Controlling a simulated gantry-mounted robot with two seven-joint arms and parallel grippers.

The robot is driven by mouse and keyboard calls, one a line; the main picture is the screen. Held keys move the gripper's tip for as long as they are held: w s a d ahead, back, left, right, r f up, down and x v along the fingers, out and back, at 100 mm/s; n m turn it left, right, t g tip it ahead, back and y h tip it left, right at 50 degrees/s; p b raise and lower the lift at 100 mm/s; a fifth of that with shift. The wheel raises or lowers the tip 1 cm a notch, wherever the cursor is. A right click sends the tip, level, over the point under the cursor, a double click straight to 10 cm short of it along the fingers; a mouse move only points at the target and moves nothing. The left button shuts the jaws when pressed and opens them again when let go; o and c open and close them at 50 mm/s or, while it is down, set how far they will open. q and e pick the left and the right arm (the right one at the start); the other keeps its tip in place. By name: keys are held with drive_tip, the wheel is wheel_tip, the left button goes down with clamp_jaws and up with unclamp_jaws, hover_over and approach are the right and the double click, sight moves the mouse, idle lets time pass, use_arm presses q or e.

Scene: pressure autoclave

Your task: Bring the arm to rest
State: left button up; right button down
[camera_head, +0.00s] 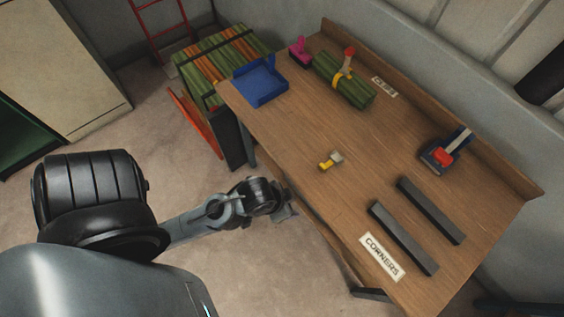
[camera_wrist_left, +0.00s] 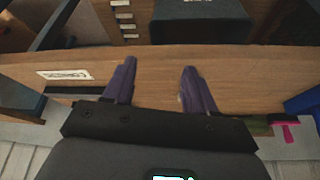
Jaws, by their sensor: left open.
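My left arm reaches in from the lower left in the head view. Its gripper (camera_head: 288,204) is by the front edge of the wooden table (camera_head: 300,140), off the table top. The left wrist view shows its two purple fingers (camera_wrist_left: 158,88) spread apart with nothing between them. The table (camera_wrist_left: 240,62) lies across that view beyond the fingers. My right gripper is in neither view.
The table holds two dark bars (camera_head: 402,238), a CORNERS label (camera_head: 381,257), a small yellow-and-grey piece (camera_head: 330,160), a blue tray (camera_head: 262,82), a green strapped bundle (camera_head: 344,80) and a red-and-blue tool (camera_head: 446,152). Open floor (camera_head: 140,130) lies left of the table.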

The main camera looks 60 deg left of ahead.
use_arm(q)
drive_tip(key=shift+s+r+g, duration=0.25)
drive_tip(key=shift+s+g, duration=0.05)
drive_tip(key=shift+s, duration=0.2)
drive_tip(key=shift+s+r+g, duration=0.25)
drive_tip(key=shift+s+g, duration=0.05)
drive_tip(key=shift+s, duration=0.15)
drive_tip(key=shift+r, duration=0.1)
wheel_tip(320, 180, up, 28)
drive_tip(key=p, duration=2.8)
drive_tip(key=shift+f, duration=0.2)
